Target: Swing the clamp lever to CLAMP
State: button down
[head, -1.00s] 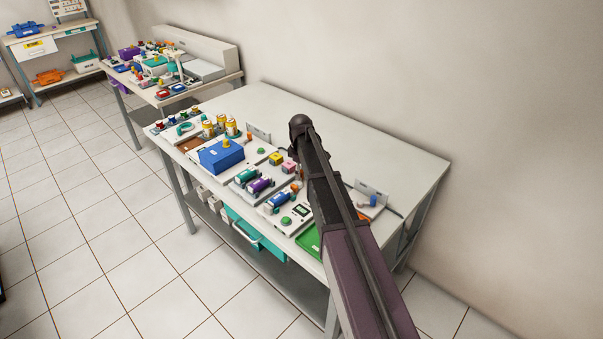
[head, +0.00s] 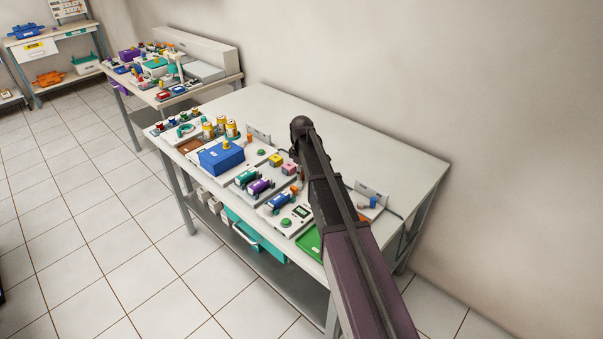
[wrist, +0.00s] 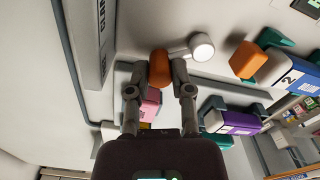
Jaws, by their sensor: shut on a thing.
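In the wrist view the clamp lever has an orange knob (wrist: 159,68) on a pale arm that runs right to a round white hub (wrist: 202,47). My gripper (wrist: 160,76) is shut on the orange knob, with one finger on each side of it. A grey panel (wrist: 100,45) with lettering that reads in part "CLAM" stands to the left. In the head view my arm hides the lever and most of my gripper.
A pink block (wrist: 150,104) lies below the knob. The white workbench (head: 370,145) is bare toward the wall.

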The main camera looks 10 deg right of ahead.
jog(key=m, duration=0.1)
jog(key=d+m, duration=0.1)
jog(key=shift+s+m, duration=0.25)
jog(key=shift+m, duration=0.15)
jog(key=m, duration=0.1)
jog(key=d+m, duration=0.1)
jog(key=m, duration=0.1)
jog(key=shift+s+m, duration=0.3)
jog(key=shift+s, duration=0.1)
jog(key=m, duration=0.2)
jog(key=s+m, duration=0.1)
jog(key=shift+s+d+m, duration=0.1)
jog(key=shift+d+m, duration=0.15)
jog(key=shift+m, duration=0.05)
jog(key=shift+s+d+m, duration=0.1)
jog(key=shift+s+m, duration=0.15)
jog(key=shift+m, duration=0.55)
jog(key=shift+s+m, duration=0.25)
jog(key=shift+m, duration=0.55)
jog(key=c, duration=0.5)
grip_release()
jog(key=shift+w, duration=0.1)
